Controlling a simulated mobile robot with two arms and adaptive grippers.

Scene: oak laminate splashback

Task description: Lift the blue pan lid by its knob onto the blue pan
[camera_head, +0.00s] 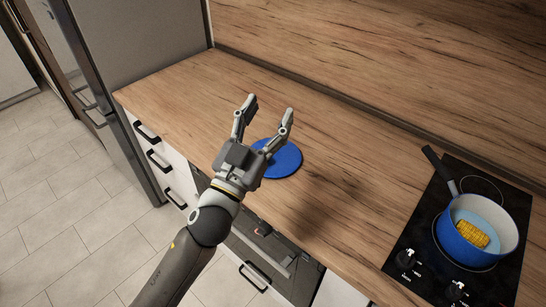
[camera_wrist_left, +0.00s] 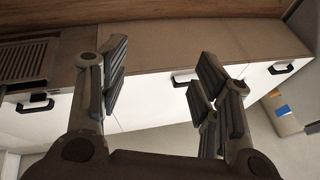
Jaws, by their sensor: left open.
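The blue pan lid (camera_head: 284,163) lies on the wooden worktop in the head view, left of the hob. Its left part and its knob are hidden behind my left gripper (camera_head: 266,112). That gripper is open and empty, with its fingers spread above and in front of the lid. In the left wrist view the open fingers (camera_wrist_left: 158,85) have nothing between them, and the lid is not in view. The blue pan (camera_head: 466,248) stands on the hob at the right, uncovered, with yellow corn (camera_head: 471,233) and pale blue water in it. My right gripper is not in view.
The black hob (camera_head: 401,248) has knobs near its front edge, and the pan's dark handle (camera_head: 438,167) points up and left. The worktop (camera_head: 185,92) is clear between lid and hob. A tall grey fridge-like unit (camera_head: 150,35) stands at the left end.

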